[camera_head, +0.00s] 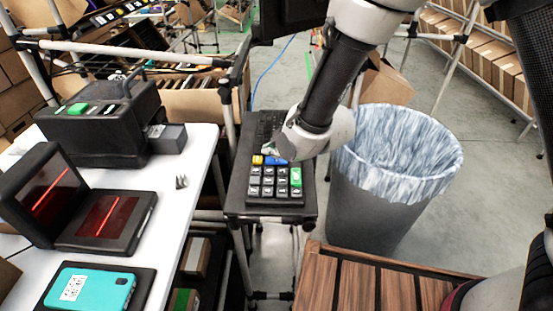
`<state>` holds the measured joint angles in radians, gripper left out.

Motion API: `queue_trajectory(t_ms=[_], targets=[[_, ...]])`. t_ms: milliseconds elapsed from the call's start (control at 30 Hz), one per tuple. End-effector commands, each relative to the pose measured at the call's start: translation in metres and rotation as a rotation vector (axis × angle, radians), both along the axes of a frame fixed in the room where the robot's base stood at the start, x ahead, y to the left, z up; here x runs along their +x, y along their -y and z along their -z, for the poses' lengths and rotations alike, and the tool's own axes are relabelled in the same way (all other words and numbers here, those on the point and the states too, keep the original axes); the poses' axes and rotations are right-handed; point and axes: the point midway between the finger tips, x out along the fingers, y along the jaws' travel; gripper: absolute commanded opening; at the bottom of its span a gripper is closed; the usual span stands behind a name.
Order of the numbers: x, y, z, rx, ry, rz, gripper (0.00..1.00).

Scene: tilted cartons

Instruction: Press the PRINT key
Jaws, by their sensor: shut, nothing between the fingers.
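A black keypad (255,192) lies on a small dark stand. It has rows of pale grey keys, a yellow key (257,160) and a blue key (277,161) at the top, and a tall green key (295,177) at the right. The key labels are too small to read, so I cannot tell which one is PRINT. My gripper (270,150) is shut and empty at the keypad's far edge, close to the yellow and blue keys. My wrist hides part of the keypad's far right side. I cannot tell whether the fingertips touch a key.
A white table (188,215) at the left holds a black machine with a green button (78,109), a scanner with red lines (100,220) and a teal phone (90,290). A lined grey bin (370,215) stands right of the stand. A slatted wooden surface (355,285) is in front.

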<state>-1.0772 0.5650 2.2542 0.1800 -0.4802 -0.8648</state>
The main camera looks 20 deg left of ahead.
Motion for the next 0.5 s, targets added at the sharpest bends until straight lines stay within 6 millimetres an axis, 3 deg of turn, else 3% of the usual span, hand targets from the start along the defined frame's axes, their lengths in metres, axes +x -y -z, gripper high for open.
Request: queue_trajectory(t_ms=[500], targets=[[0.0001,-0.0002,-0.0114,0.001,0.001,0.0,0.0]])
